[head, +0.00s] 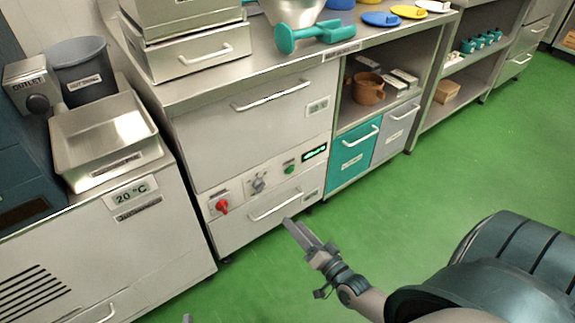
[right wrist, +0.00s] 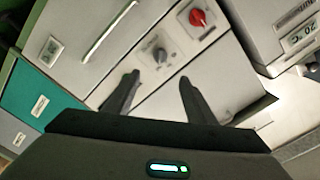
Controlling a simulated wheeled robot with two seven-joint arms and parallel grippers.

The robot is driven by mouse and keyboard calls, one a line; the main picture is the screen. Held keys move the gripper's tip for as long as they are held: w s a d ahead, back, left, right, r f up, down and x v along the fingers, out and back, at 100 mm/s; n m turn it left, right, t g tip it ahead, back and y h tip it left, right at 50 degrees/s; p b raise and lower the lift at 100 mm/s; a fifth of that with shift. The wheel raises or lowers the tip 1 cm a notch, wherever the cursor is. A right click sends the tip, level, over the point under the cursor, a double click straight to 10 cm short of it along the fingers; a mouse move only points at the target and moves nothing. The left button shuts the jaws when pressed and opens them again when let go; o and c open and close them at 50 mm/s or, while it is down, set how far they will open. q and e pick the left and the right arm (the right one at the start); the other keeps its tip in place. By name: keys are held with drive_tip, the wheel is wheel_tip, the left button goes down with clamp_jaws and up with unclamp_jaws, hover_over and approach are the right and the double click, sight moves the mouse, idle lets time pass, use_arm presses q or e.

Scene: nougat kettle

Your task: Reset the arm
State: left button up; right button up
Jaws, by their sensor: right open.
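My right gripper (head: 300,236) reaches in from the lower right in the head view, over the green floor in front of the steel cabinet. It is open and empty. In the right wrist view its two dark fingers (right wrist: 159,78) stand apart with nothing between them. Behind them is the cabinet's control panel, with a red knob (right wrist: 197,17) and a grey knob (right wrist: 160,55). My left gripper cannot be made out; only a small grey tip shows at the bottom edge of the head view, too little to identify.
The steel cabinet (head: 250,130) has drawers with bar handles. Left of it, a metal tray (head: 105,140) sits on the 20 °C unit. A teal drawer (head: 352,160) and an open shelf with a brown pot (head: 368,88) are to the right. Green floor (head: 420,190) is clear in front.

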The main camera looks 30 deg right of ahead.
drive_tip(key=shift+a, duration=0.1)
